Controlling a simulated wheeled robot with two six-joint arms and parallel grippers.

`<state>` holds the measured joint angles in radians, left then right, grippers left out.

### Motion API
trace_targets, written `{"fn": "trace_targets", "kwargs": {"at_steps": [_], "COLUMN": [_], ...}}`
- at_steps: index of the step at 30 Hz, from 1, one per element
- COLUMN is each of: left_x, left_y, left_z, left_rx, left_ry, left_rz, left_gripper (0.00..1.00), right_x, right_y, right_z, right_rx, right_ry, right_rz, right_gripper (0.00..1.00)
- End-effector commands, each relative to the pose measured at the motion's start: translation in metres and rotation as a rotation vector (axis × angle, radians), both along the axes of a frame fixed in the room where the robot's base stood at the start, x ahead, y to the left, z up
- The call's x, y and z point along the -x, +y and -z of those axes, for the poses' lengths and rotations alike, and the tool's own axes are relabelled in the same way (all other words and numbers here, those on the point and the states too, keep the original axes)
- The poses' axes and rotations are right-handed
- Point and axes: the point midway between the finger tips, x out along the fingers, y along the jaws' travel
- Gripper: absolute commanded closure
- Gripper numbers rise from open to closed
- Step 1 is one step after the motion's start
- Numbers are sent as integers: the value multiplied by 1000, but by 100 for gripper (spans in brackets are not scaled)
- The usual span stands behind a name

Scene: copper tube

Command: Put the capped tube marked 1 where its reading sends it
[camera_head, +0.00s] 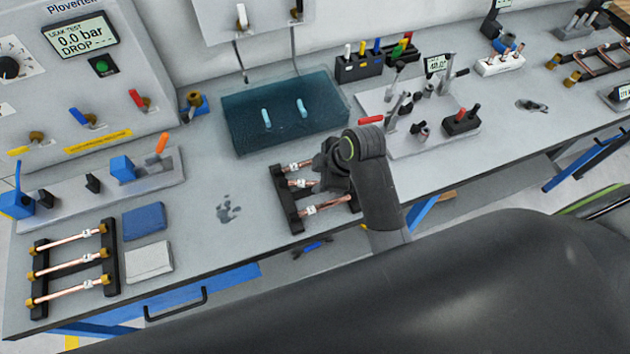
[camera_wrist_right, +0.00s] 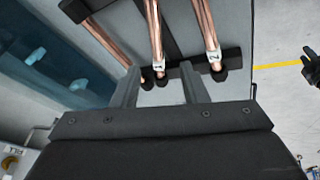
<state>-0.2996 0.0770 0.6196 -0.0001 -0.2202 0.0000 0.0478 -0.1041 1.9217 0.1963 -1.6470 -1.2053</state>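Several copper tubes with white labels lie in two black racks. The middle rack (camera_head: 289,212) holds three tubes, the lowest (camera_head: 325,207) clearest. The left rack (camera_head: 37,272) holds three tubes with brass end caps, such as its top tube (camera_head: 68,240). No label is legible in the head view, so I cannot tell which tube is marked 1. My right gripper (camera_head: 322,170) is over the middle rack. In the right wrist view its two fingers (camera_wrist_right: 160,85) stand apart, with a tube end (camera_wrist_right: 153,35) beyond them. The leak tester display (camera_head: 80,38) reads 0.0 bar, DROP with dashes.
A teal water tank (camera_head: 240,140) stands behind the middle rack. A blue pad (camera_head: 145,222) and a grey pad (camera_head: 149,261) lie right of the left rack. A clamp fixture (camera_head: 145,181) stands before the tester. A tool board (camera_head: 400,145) is right of my arm.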

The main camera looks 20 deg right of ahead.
Motion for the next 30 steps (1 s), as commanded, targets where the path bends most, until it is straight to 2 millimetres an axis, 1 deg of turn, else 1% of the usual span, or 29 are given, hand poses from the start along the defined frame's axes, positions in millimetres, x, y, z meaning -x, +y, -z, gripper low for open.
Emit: {"fn": "trace_targets", "kwargs": {"at_steps": [5,9,12,15,19,25,30], "left_x": [0,0,0,0,0,0,0], "left_y": [1,2,3,3,3,3,3], "left_z": [-9,-17,-18,-20,-20,-20,-20], "left_rx": [-1,-3,-4,-4,-4,-4,-4], "left_ry": [-1,-1,-1,-1,-1,-1,-1], "left_rz": [1,1,2,2,2,1,1], "left_gripper": [65,65,65,65,65,65,65], "right_x": [-5,-11,-15,-17,-18,-19,-18], "right_y": [3,7,10,13,14,14,14], "right_z": [10,24,35,42,46,46,46], "right_rx": [-1,0,0,-1,-1,0,0], "right_ry": [4,4,3,2,1,0,0], "right_rz": [1,0,0,0,1,1,1], "right_gripper": [60,60,60,60,60,60,83]}}
